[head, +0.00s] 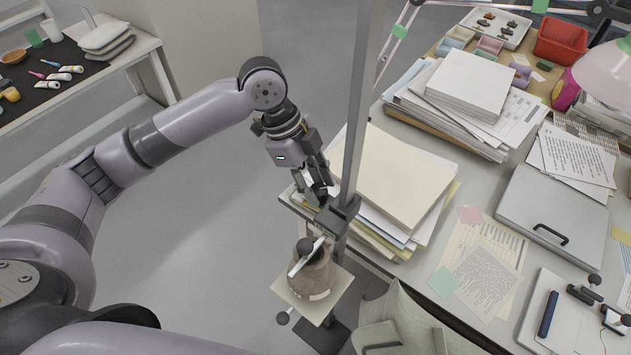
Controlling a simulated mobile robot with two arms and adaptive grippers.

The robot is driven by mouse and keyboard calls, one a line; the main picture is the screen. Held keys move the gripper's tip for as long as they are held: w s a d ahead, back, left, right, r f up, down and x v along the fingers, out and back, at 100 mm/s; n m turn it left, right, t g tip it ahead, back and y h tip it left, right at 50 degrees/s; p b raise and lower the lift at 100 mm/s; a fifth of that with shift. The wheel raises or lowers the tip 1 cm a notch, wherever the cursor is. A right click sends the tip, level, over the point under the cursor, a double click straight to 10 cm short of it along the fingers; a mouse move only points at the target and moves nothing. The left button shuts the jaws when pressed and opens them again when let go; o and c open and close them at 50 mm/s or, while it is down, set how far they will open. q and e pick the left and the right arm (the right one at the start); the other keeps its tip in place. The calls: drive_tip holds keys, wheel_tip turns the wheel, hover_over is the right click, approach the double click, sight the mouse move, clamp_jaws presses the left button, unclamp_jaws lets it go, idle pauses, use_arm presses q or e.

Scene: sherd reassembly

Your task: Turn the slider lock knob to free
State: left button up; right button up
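A grey vertical column (358,110) rises in the middle of the head view. A dark slider block (338,214) sits on it, above a small square plate. My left gripper (319,192) points down at the upper left side of the slider block, its fingertips close against it. The lock knob cannot be made out there; the fingers may hide it. I cannot tell whether the fingers are closed on anything. Below, a brown pot (312,277) stands on the pale square plate (338,303), with a light bar and a dark ball at its top. My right gripper is not in view.
Stacked folders and papers (395,180) lie on the desk just right of the column. A grey case (553,215) and a red bin (560,40) are farther right. A chair (400,320) stands at the lower middle. The floor left of the column is clear.

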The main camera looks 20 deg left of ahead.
use_arm(q)
drive_tip(key=c, duration=0.7)
drive_tip(key=shift+r+n+p, duration=0.25)
drive_tip(key=shift+n+p, duration=0.25)
drive_tip(key=shift+p, duration=0.5)
drive_tip(key=n+t+p, duration=0.2)
drive_tip(key=n+p, duration=0.2)
drive_tip(key=p, duration=0.2)
drive_tip(key=shift+s+r, duration=0.1)
drive_tip(key=shift+s, duration=0.05)
drive_tip(key=shift+d+n+t+y+p, duration=0.1)
drive_tip(key=shift+n+t+y+p, duration=0.2)
drive_tip(key=shift+n+p, duration=0.65)
drive_tip(key=shift+f+n+p, duration=0.25)
drive_tip(key=shift+n+p, duration=0.1)
drive_tip(key=shift+p, duration=0.05)
drive_tip(key=o, duration=1.2)
drive_tip(key=shift+f, duration=0.1)
drive_tip(key=shift+c, duration=0.2)
